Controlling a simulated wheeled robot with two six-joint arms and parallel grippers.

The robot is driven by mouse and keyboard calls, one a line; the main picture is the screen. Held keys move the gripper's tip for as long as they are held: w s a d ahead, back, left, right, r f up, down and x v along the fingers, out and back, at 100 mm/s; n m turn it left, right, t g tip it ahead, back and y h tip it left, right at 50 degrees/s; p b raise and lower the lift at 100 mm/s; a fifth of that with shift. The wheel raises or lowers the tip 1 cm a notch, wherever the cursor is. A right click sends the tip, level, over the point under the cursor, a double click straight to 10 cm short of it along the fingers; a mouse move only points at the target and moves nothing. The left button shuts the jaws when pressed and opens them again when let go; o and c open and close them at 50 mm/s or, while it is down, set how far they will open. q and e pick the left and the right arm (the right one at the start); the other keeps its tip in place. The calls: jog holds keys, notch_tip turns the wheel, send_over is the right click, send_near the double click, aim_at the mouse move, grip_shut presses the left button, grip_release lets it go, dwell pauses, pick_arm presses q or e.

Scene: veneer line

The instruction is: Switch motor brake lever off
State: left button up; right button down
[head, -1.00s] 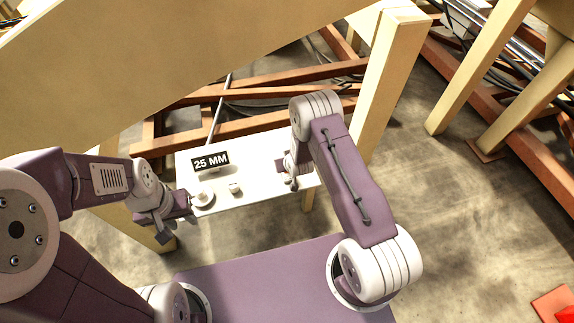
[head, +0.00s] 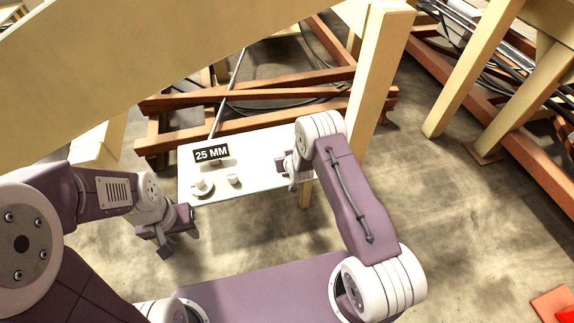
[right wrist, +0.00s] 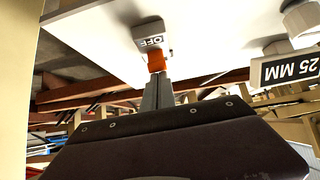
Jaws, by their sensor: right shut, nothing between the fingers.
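The white control panel (head: 245,160) stands ahead of me. In the right wrist view, a white lever head marked OFF (right wrist: 151,38) shows with an orange-red part (right wrist: 157,62) right below it. My right gripper (right wrist: 157,84) is shut and empty, its grey fingertips just below the orange-red part. I cannot tell whether they touch. In the head view my right gripper (head: 290,166) is at the panel's right end, and the lever is hidden behind it. My left gripper (head: 178,232) looks open and empty, off the panel's lower left corner.
The panel carries a 25 MM label (head: 211,154), a round white knob (head: 203,188) and a small white knob (head: 234,179). A beige post (head: 380,85) rises right behind the panel. Reddish-brown beams (head: 265,95) lie behind.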

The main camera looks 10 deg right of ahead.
jog(key=shift+s+f, duration=0.15)
jog(key=shift+s, duration=0.2)
jog(key=shift+w+f, duration=0.2)
jog(key=shift+w+f+b, duration=0.1)
jog(key=shift+w+b, duration=0.55)
jog(key=shift+w, duration=0.15)
pick_arm(q)
jog(key=shift+f, duration=0.65)
jog(key=shift+r, duration=0.1)
